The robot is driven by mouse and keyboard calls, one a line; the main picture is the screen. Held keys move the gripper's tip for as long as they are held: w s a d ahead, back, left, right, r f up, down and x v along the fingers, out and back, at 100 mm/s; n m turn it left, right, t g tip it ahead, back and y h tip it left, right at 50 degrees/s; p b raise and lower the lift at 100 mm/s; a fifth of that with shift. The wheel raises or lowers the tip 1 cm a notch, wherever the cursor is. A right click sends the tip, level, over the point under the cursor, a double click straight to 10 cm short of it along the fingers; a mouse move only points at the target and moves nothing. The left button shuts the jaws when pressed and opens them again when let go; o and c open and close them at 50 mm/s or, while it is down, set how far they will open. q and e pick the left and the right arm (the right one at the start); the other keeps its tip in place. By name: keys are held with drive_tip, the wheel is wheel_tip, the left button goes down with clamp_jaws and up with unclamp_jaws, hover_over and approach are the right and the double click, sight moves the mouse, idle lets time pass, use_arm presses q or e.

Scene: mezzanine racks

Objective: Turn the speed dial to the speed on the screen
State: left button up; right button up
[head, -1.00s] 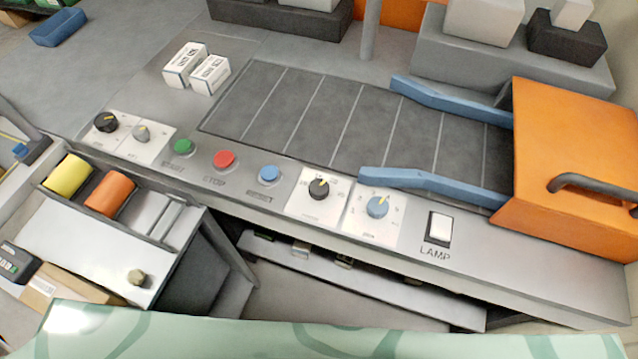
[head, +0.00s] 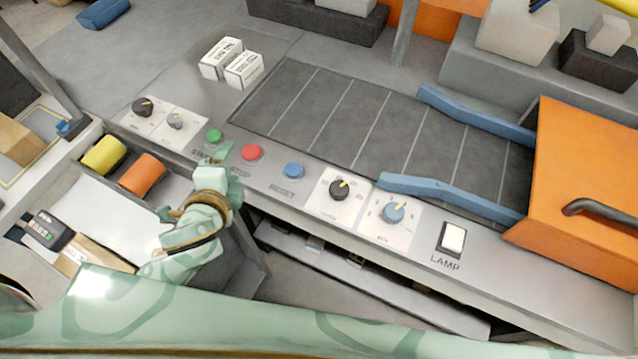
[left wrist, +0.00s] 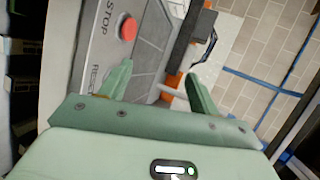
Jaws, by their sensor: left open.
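Four dials sit on the grey control panel (head: 290,205). A black dial (head: 142,106) and a grey dial (head: 176,120) are at its left end. No lit speed screen is recognisable. My left gripper (head: 222,160) is open and empty, near the green and red buttons, left of the right-hand dials. Its spread fingers show in the left wrist view (left wrist: 160,90). My right gripper is not in view.
Green (head: 214,136), red STOP (head: 251,152) and blue RESET (head: 293,170) buttons line the panel. A white LAMP switch (head: 453,238) is at right. Behind are the dark belt (head: 340,120), blue guide rails (head: 450,192) and an orange housing (head: 580,180). Two white boxes (head: 232,62) stand behind the panel.

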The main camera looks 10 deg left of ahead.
sight(336, 188)
use_arm(q)
drive_tip(key=w+d+r+m+t+h, duration=0.25)
drive_tip(key=d+m+h, duration=0.65)
drive_tip(key=m, duration=0.7)
drive_tip(key=s+a+f+m+g+h, duration=0.1)
drive_tip(key=s+f+m+g+h, duration=0.1)
drive_tip(key=f+m+g, duration=0.45)
drive_tip(key=s+f+m+g+h, duration=0.1)
drive_tip(key=s+m+g+h, duration=0.15)
drive_tip(key=m, duration=0.65)
drive_tip(key=x, duration=1.6)
drive_tip(key=shift+w+d+p, duration=0.1)
drive_tip(key=shift+w+p, duration=0.05)
drive_tip(key=shift+p, duration=0.15)
drive_tip(key=shift+g, duration=0.25)
drive_tip(key=c, duration=1)
